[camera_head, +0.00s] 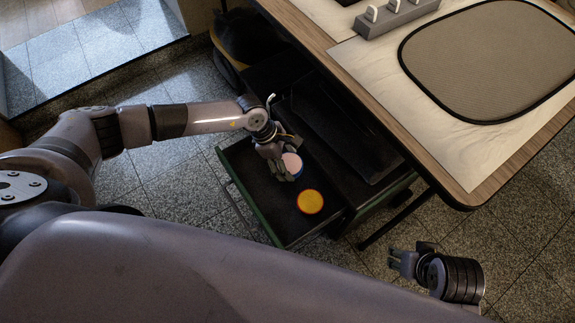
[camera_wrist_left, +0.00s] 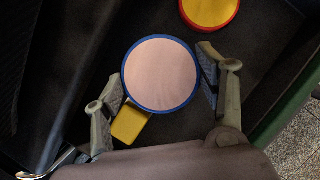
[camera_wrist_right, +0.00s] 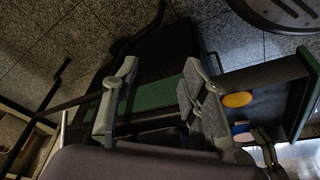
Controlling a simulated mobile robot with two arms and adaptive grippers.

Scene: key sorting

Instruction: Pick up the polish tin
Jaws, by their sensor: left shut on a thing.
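A round tin with a pale pink lid and blue rim (camera_head: 291,163) sits in the open green drawer. In the left wrist view the tin (camera_wrist_left: 160,74) lies between the fingers of my left gripper (camera_wrist_left: 162,90), which is shut on it. In the head view my left gripper (camera_head: 278,163) hides part of it. A second round tin, yellow-orange with a red rim (camera_head: 310,202), lies apart in the same drawer; its edge shows in the left wrist view (camera_wrist_left: 209,10). My right gripper (camera_head: 401,261) is open and empty, away from the drawer.
A small yellow block (camera_wrist_left: 130,123) lies beside the held tin, close to the left finger. The green drawer's front wall (camera_head: 250,205) borders the tins. The wooden tabletop (camera_head: 440,170) overhangs at right, with a dark-edged mat (camera_head: 490,60) and a grey holder (camera_head: 395,17).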

